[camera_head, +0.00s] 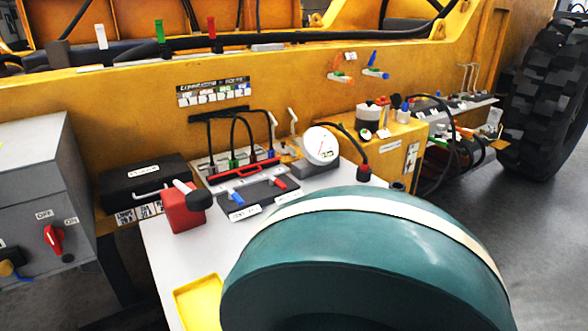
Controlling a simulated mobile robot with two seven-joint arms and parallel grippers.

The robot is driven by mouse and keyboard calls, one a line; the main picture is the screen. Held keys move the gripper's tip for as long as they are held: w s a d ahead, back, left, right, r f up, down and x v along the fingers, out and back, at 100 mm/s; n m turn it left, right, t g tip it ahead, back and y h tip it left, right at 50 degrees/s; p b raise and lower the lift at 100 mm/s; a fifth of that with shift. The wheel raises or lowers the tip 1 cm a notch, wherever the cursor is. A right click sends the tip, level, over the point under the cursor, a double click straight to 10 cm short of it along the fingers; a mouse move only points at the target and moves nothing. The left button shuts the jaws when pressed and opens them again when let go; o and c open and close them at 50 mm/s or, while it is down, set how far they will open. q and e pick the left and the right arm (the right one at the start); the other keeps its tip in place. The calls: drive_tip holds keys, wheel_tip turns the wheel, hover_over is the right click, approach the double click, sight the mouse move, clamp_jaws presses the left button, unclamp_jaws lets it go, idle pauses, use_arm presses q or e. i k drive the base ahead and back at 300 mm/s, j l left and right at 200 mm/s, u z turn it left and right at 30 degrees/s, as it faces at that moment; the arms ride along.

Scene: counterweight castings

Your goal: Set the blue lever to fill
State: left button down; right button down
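A small blue lever (236,198) sits on a black panel (262,193) on the white table, left of a red lever (280,183). It lies slanted, its upper end toward the left. White label plates (245,214) lie along the panel's front edge. Their lettering is too small to read surely, so I cannot tell which setting the blue lever is at. Another blue-handled valve (375,73) sticks out of the yellow machine wall, farther back. Neither of my grippers is in view.
A large teal rounded body with a cream band (370,260) fills the front. A red block with a black-knobbed handle (184,210), a yellow tray (198,303) and a dial gauge (320,146) surround the panel. Black hoses arch behind it. A grey switch box (45,190) stands left.

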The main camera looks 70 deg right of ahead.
sight(233, 195)
drive_tip(key=z, duration=3)
